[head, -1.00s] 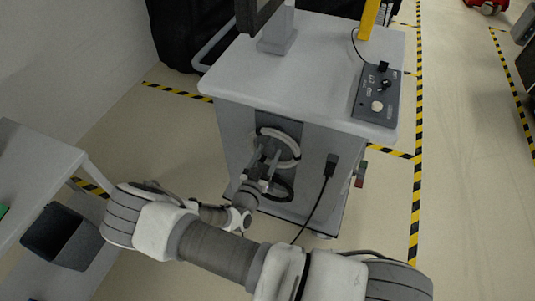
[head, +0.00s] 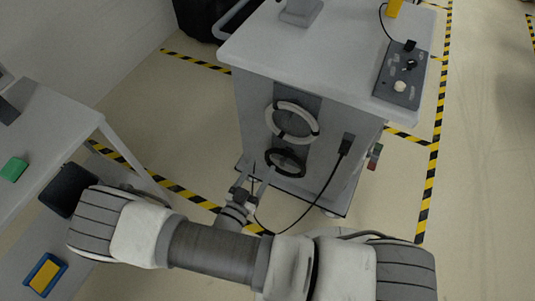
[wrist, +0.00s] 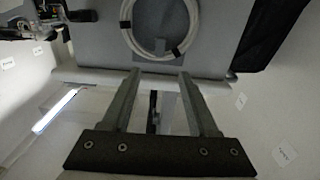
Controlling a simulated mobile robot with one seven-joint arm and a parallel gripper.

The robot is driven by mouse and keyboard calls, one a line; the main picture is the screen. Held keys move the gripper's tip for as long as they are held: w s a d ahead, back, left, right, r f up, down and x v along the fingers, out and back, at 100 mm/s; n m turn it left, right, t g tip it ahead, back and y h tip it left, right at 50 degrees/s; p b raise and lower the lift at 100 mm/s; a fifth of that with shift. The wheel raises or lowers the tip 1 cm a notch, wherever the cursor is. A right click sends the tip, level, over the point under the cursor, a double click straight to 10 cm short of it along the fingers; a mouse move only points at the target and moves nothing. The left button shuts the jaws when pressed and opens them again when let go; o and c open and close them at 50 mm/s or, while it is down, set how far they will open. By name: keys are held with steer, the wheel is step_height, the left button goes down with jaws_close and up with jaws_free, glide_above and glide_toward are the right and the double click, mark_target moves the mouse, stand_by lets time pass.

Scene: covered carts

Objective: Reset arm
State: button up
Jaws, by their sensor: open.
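My gripper (head: 254,184) is open and empty in the head view, below and in front of the grey cart (head: 320,67). In the wrist view my gripper (wrist: 157,78) shows two parallel fingers spread apart with nothing between them. On the cart's front face are a white ring (head: 292,122) with dark clips and a black ring (head: 286,162) below it. The white ring also shows in the wrist view (wrist: 160,50), beyond the fingertips. The gripper stands apart from the white ring. I cannot tell its exact gap to the black ring.
A control box (head: 398,85) sits on the cart top. A cable runs from a plug (head: 346,143) down to the floor. Striped tape (head: 430,180) marks the floor.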

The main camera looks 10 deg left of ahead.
steer(key=shift+s+a, duration=0.2)
steer(key=shift+s, duration=0.4)
steer(key=w+d+r+m+g+h, duration=0.15)
steer(key=d+r+m+g, duration=0.3)
steer(key=m, duration=0.45)
steer(key=d+r+m+g+h, duration=0.2)
steer(key=d+r+m+g, duration=0.15)
steer(key=r+m, duration=0.45)
steer(key=w+d+r+m+g+h, duration=0.1)
steer(key=d+r+m+g+h, duration=0.3)
steer(key=m, duration=0.7)
steer(key=s+d+r+n+y, duration=0.3)
steer(key=r+n, duration=0.4)
steer(key=n, duration=0.3)
steer(key=s+d+r+n+y+p, duration=0.1)
steer(key=s+d+r+n+y, duration=0.2)
steer(key=r+n+y, duration=0.3)
steer(key=s+d+r+n+y, duration=0.2)
steer(key=r+n, duration=0.6)
steer(key=n, duration=0.7)
steer(key=d+y, duration=0.1)
steer(key=y, duration=0.1)
steer(key=shift+s+r+n+t+y, duration=0.3)
steer(key=shift+s+r+n+y, duration=0.05)
steer(key=shift+s+r+n, duration=0.05)
